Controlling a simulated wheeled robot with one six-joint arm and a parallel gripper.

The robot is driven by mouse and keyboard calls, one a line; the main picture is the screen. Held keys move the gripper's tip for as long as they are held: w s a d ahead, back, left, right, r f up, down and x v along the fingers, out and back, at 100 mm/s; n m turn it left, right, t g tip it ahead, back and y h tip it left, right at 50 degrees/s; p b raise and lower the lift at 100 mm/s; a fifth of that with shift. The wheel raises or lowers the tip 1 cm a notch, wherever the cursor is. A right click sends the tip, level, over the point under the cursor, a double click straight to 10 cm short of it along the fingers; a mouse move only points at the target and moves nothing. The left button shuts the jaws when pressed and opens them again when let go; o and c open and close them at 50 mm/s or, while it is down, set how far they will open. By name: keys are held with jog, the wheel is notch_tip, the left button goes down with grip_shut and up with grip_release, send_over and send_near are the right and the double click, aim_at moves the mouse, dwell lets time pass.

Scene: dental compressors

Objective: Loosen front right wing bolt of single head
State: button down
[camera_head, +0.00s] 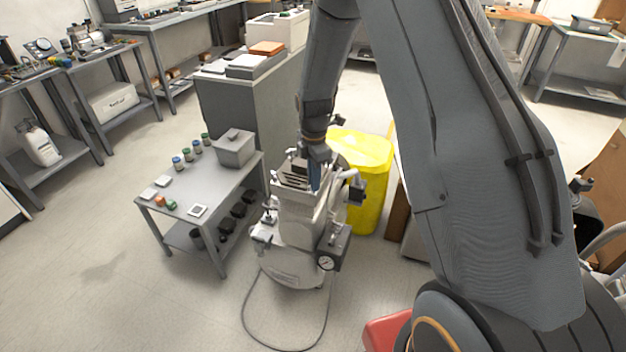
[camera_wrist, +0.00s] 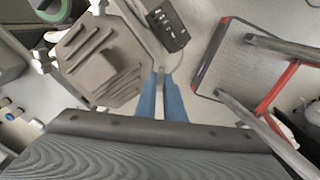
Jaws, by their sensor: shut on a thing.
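The single-head compressor (camera_head: 296,222) stands on the floor in the middle of the head view, with its ribbed grey head (camera_head: 293,178) on top. In the wrist view the same head (camera_wrist: 88,70) lies left of the fingers. My gripper (camera_wrist: 161,78) points down at the head's right edge, and its blue fingers (camera_head: 315,178) show there in the head view too. They are shut on the front right wing bolt, a small grey piece mostly hidden between the fingertips. Another wing bolt (camera_wrist: 40,52) shows at the head's left corner in the wrist view.
A grey cart (camera_head: 190,196) with jars and a grey box stands left of the compressor. A yellow bin (camera_head: 368,195) is close behind it on the right. A black box with a gauge (camera_head: 327,262) hangs on its front. A cable loops over the clear floor in front.

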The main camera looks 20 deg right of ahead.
jog(key=shift+w+d+r, duration=0.1)
jog(key=shift+w, duration=0.1)
jog(key=c, duration=1.9)
grip_release()
jog(key=shift+o, duration=0.2)
notch_tip(320, 180, up, 7)
jog(key=shift+f+b, duration=0.1)
jog(key=shift+b, duration=0.7)
jog(key=shift+r, duration=0.45)
jog(key=shift+s, duration=0.1)
